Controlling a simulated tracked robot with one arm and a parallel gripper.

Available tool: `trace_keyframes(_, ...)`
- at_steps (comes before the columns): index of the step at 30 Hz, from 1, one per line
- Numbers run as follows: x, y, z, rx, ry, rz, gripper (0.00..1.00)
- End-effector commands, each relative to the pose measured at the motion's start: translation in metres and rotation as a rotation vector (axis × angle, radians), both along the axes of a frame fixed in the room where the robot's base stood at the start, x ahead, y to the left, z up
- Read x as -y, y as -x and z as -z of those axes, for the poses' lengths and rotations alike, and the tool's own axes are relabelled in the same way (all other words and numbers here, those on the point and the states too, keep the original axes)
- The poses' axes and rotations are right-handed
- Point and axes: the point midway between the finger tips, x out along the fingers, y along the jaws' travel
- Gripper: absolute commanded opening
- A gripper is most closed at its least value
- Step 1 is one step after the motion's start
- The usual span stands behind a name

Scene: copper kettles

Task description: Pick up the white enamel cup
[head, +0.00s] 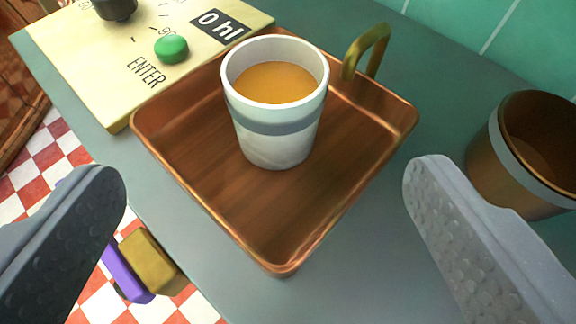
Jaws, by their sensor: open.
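The white enamel cup (276,133) has a grey band and holds an orange liquid. It stands upright in a square copper tray (215,185), towards the tray's back. My gripper (265,182) is open, with one dark finger at the lower left and one lighter grey finger at the lower right. The fingers are wide apart and empty. They are nearer to the camera than the cup and do not touch it.
A brass handle (367,50) rises at the tray's back right. A brown cup (515,160) stands at the right. A cream panel (100,65) with a green button (171,49) is at the upper left. The grey counter (340,285) is bare in front; beyond its left edge is a checkered floor.

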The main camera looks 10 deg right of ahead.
Motion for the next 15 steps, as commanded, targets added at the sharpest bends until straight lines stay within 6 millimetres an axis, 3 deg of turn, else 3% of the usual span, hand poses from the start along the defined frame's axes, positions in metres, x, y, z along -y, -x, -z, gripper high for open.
trace_keyframes(15, 0.007, -0.054, 0.03, -0.002, -0.002, 0.0, 0.85)
